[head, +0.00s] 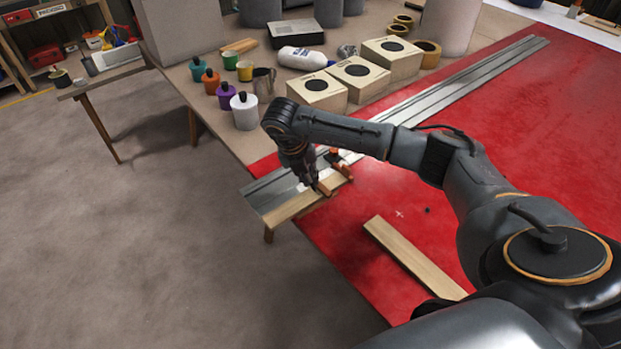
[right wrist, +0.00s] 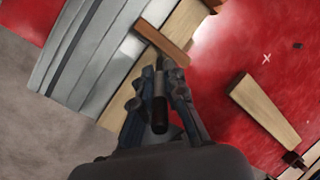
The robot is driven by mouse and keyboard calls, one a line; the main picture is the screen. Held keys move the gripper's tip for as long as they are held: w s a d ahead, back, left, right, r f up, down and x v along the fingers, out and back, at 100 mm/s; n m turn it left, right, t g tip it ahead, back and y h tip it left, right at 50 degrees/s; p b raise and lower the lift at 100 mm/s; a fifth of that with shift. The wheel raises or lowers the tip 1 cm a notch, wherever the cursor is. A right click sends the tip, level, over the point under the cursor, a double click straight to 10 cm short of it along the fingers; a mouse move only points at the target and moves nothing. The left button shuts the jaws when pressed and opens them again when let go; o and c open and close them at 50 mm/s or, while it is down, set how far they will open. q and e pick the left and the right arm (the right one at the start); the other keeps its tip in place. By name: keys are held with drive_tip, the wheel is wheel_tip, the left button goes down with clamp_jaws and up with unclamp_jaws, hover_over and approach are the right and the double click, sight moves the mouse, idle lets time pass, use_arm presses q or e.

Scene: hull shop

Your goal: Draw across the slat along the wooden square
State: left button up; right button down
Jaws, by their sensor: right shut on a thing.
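The slat (head: 292,205) is a pale wooden strip along the front side of a grey metal rail, at the near left end of the red table. In the right wrist view the slat (right wrist: 190,24) runs diagonally. The wooden square's brown stock (right wrist: 162,42) lies against it; the brown stock also shows in the head view (head: 325,190). My right gripper (head: 314,183) is just above the slat, beside the stock. In the right wrist view it (right wrist: 159,92) is shut on a dark, pencil-like marker (right wrist: 159,112). Whether its tip touches wood is hidden. My left gripper is not in view.
The long grey rail (head: 450,88) crosses the table. An orange-brown clamp-like piece (head: 339,162) stands beside the slat. A loose plank (head: 412,257) lies nearer on the red surface.

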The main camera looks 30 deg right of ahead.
drive_tip(key=shift+w+a+b, duration=0.15)
drive_tip(key=shift+w+b, duration=0.65)
drive_tip(key=shift+w, duration=0.2)
drive_tip(key=shift+r, duration=0.1)
wheel_tip(320, 180, up, 13)
drive_tip(key=p, duration=0.8)
idle(0.5)
idle(0.4)
